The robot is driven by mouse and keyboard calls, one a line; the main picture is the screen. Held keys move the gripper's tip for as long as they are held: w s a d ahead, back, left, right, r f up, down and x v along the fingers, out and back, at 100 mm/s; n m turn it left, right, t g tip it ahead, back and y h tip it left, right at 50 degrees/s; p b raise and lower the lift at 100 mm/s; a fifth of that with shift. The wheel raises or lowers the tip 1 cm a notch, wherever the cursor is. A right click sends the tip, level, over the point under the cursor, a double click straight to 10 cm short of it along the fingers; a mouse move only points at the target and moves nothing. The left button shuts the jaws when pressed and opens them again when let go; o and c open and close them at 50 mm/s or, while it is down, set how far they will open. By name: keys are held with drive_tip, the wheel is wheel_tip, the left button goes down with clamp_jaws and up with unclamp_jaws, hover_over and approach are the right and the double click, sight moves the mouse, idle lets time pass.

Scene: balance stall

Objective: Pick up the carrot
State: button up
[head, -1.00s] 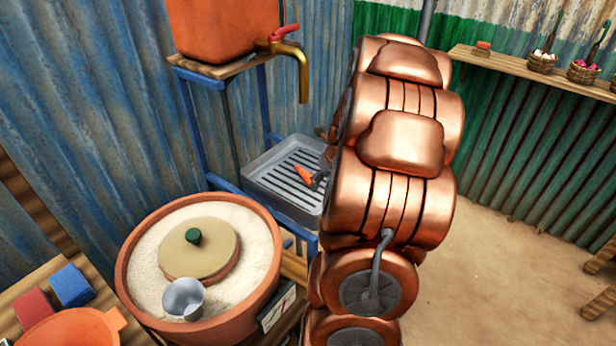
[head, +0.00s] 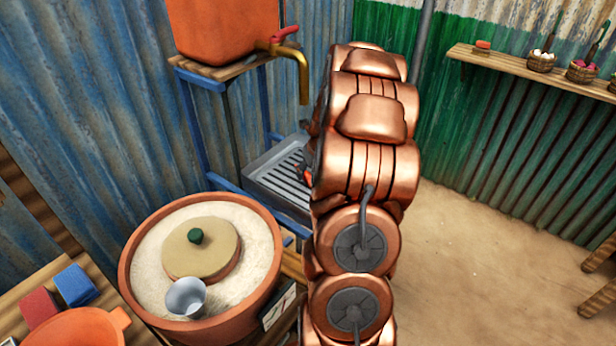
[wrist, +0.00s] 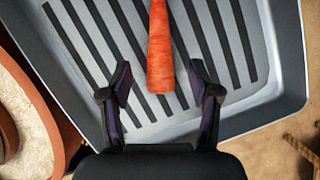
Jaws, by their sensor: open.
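The orange carrot (wrist: 160,50) lies on the grey slatted tray (wrist: 258,55) in the wrist view, its blunt end toward me and its far part cut off by the frame's top. My gripper (wrist: 160,85) is open, with one finger on each side of the carrot's near end and a gap to both. I cannot tell how high the fingers are above the tray. In the head view the grey tray (head: 262,178) stands under the tap, and my arm hides its right part. Only a small orange patch, likely the carrot, shows beside my arm there.
A clay pot of sand (head: 258,225) with a round lid (head: 200,262) and a metal cup (head: 186,297) stands left of my arm. An orange water container (head: 220,28) with a brass tap (head: 300,65) is above the tray. A wall shelf (head: 520,72) is at right.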

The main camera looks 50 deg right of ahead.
drive_tip(key=shift+x, duration=1.5)
clamp_jaws()
